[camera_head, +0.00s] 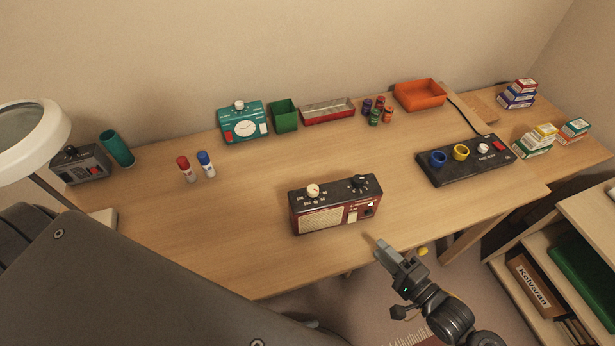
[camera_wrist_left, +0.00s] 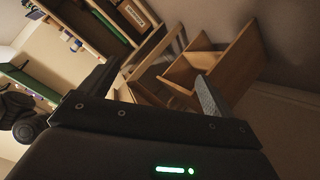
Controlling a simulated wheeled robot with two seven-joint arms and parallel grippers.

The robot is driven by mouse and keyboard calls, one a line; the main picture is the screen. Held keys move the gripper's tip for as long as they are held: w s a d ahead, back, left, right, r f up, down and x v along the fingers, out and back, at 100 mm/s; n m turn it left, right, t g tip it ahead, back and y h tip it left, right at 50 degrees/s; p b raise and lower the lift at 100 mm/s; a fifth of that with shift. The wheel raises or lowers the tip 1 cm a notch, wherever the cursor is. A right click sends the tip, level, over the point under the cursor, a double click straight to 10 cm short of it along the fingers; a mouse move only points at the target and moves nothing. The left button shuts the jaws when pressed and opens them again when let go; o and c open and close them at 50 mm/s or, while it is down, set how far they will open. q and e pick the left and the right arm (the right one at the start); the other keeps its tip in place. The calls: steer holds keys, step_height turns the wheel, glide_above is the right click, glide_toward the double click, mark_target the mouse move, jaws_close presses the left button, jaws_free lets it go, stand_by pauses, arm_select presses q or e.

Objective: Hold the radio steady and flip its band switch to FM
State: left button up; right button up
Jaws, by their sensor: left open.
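The radio (camera_head: 335,207) stands upright near the front edge of the desk, in the middle of the head view. It is dark red with a black top, a cream knob, a black knob and a pale speaker grille. Small controls show on its front right; I cannot read the band switch's position. My right gripper (camera_head: 382,247) is just in front of and below the radio's right end, apart from it; its jaw gap is not clear. My left gripper (camera_wrist_left: 155,75) is open and empty in the left wrist view, pointing away from the radio, which is not in that view.
A black panel with knobs (camera_head: 465,162) lies right of the radio. A teal timer (camera_head: 243,124), green bin (camera_head: 284,116) and orange tray (camera_head: 419,95) stand at the back. Two markers (camera_head: 195,168) stand left. A shelf (camera_head: 560,260) stands front right. Desk around the radio is clear.

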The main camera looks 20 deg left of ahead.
arm_select(q)
steer(key=s+d+r+m+g+h, duration=0.1)
steer(key=d+r+h, duration=0.3)
steer(key=d+r, duration=0.45)
steer(key=s+d+r+m+h, duration=0.15)
steer(key=d+r+h, duration=0.35)
steer(key=r, duration=0.6)
step_height(320, 180, up, 16)
steer(key=w+a+m+g, duration=0.1)
steer(key=w+m+g, duration=0.1)
steer(key=m+g, duration=1.25)
steer(key=w+a+r+n+t+y, duration=0.1)
steer(key=w+r+n+t, duration=0.3)
steer(key=w, duration=0.7)
steer(key=w+r+n+t+y, duration=0.2)
steer(key=w+r+n+t, duration=0.15)
steer(key=w, duration=0.75)
steer(key=w+a+r+n+t+y, duration=0.1)
steer(key=w+r+n+t, duration=0.35)
steer(key=w, duration=0.55)
steer(key=m+g+y, duration=0.3)
steer(key=g+y, duration=0.1)
steer(key=y, duration=1)
glide_above(307, 198)
step_height(307, 198, down, 4)
steer(key=shift+f, duration=0.2)
step_height(307, 198, down, 11)
steer(key=shift+d+r, duration=0.1)
